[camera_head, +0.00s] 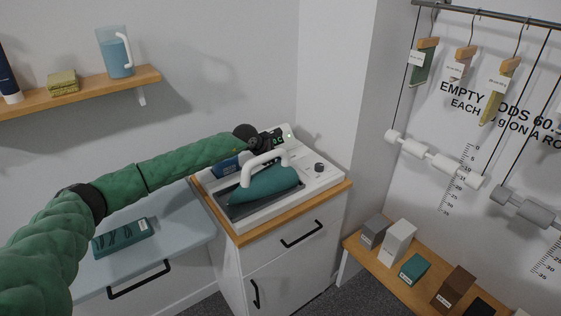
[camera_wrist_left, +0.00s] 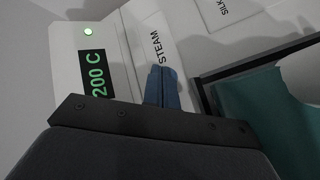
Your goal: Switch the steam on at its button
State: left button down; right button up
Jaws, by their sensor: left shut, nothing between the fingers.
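The white ironing station (camera_head: 318,185) stands on the wood-topped cabinet, with a teal iron (camera_head: 268,186) with a white handle resting on it. In the left wrist view its panel has a display (camera_wrist_left: 96,74) reading 200 C, a lit green lamp (camera_wrist_left: 88,32) and the word STEAM (camera_wrist_left: 157,46). The lamp also shows in the head view (camera_head: 290,136). My left gripper (camera_wrist_left: 162,72) is shut and empty, its blue fingertips right by the STEAM label. I see no steam button; the fingers may hide it. Whether they touch the panel I cannot tell. My right gripper is out of view.
A dark knob (camera_head: 319,167) sits on the station's right side. A blue item (camera_head: 230,165) lies behind the iron. A shelf (camera_head: 90,101) with a jug is on the left wall. A low bench (camera_head: 372,262) with several boxes stands at right.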

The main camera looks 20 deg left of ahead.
pick_arm(q)
jog(key=shift+f, duration=0.2)
jog(key=shift+r, duration=1.05)
notch_tip(320, 180, up, 6)
dwell(0.7)
